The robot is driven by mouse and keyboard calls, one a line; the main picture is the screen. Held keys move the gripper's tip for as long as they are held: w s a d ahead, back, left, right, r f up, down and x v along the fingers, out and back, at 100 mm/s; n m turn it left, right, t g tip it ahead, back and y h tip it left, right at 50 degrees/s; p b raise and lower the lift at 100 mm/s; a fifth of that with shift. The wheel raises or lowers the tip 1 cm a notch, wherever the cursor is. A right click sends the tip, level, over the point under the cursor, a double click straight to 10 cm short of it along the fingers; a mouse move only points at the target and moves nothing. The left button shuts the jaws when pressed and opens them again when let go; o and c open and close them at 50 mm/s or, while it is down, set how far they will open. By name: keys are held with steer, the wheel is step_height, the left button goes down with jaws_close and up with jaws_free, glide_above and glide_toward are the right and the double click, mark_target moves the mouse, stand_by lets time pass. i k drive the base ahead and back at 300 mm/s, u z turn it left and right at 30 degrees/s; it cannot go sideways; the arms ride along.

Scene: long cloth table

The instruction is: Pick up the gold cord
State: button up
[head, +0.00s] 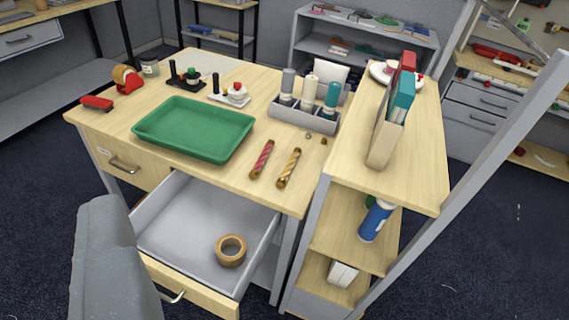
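The gold cord (289,168) is a short twisted piece with darker ends. It lies on the wooden desk top (228,184) near the front edge, right of centre. A similar red and pink twisted cord (262,159) lies just to its left, nearly parallel and apart from it. Nothing covers the gold cord. I cannot make out my gripper in the head view, so its distance from the cord does not show.
A green tray (194,130) lies left of the cords. A grey holder (304,119) with bottles stands behind them. An open drawer (190,240) with a tape roll (231,250) juts out below. A shelf unit (424,190) adjoins at right. A grey shape (105,265) fills the lower left.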

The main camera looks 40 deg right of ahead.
mark_target(281, 183)
steer(key=u, duration=0.05)
steer(key=i, duration=0.95)
steer(key=z, duration=0.1)
